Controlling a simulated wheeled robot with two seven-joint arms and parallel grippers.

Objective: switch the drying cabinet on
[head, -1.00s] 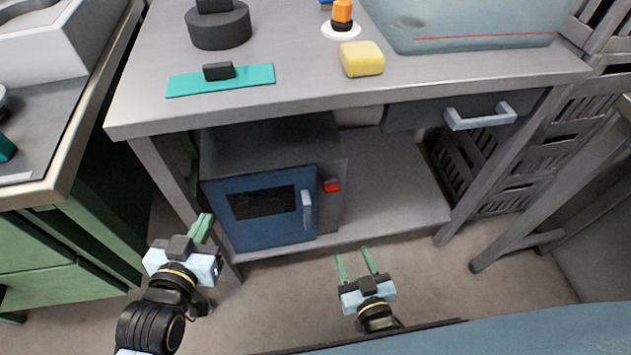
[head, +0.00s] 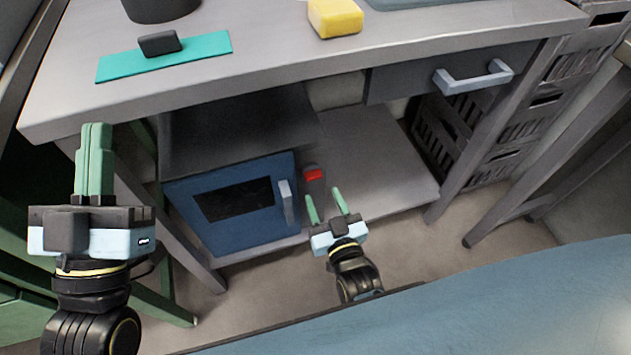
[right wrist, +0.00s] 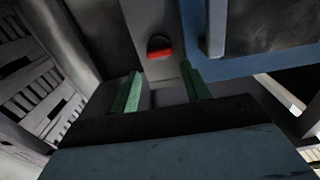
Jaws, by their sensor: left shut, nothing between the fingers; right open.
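The drying cabinet (head: 180,216), with a blue door, dark window and pale handle (head: 288,203), stands on the lower shelf under the bench. Its door is closed. A red switch (head: 313,174) sits on the grey strip right of the door; it also shows in the right wrist view (right wrist: 160,52), ahead of the fingers. My right gripper (head: 326,203) is open and empty, just below the switch in the head view, apart from it. In the right wrist view the switch lies between the lines of its two fingers (right wrist: 163,88). My left gripper (head: 97,128) is shut and empty near the bench's left front corner.
The bench top (head: 270,60) overhangs the cabinet and holds a teal mat (head: 200,55), a dark block (head: 160,43) and a yellow sponge (head: 335,17). A drawer handle (head: 475,77) juts out at right. The shelf (head: 385,165) right of the cabinet is clear.

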